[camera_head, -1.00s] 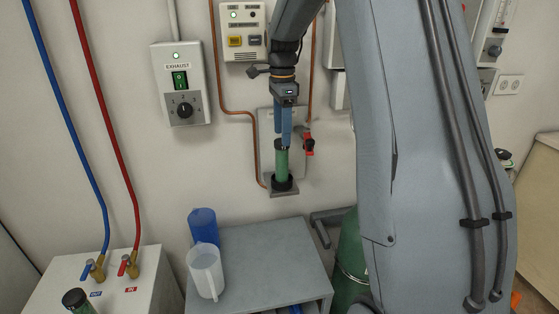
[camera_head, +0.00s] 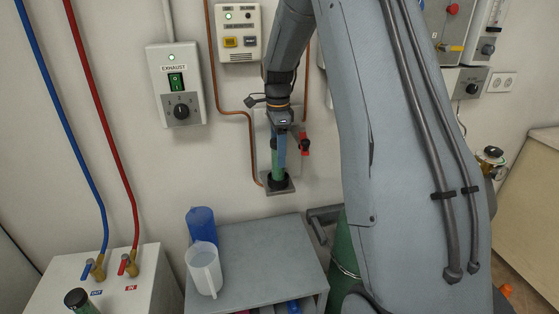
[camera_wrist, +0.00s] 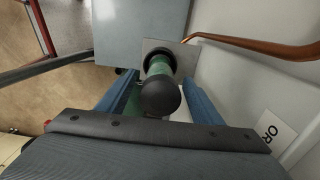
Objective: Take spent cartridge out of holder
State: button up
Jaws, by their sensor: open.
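The spent cartridge (camera_head: 274,160) is a green cylinder standing upright in the dark ring of the holder (camera_head: 278,188) on the wall plate. In the wrist view the cartridge (camera_wrist: 159,92) shows its round black cap toward the camera, with the green body going down into the holder (camera_wrist: 160,58). My gripper (camera_head: 279,165) points down over the cartridge. Its blue fingers (camera_wrist: 157,98) are open, one on each side of the cartridge, with gaps visible beside the cap. In the head view my gripper partly hides the cartridge.
A copper pipe (camera_head: 250,150) runs beside the holder, and a red valve handle (camera_head: 304,146) is close to the right of my gripper. Below are a grey cabinet (camera_head: 262,250), a blue jug (camera_head: 201,224) and a clear jug (camera_head: 204,270). Another green cartridge with a black cap (camera_head: 77,300) is at lower left.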

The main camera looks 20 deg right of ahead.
jog(key=shift+f, duration=0.1)
jog(key=shift+c, duration=0.3)
jog(key=c, duration=1.1)
jog(key=shift+c, duration=1.1)
jog(key=shift+r, duration=0.2)
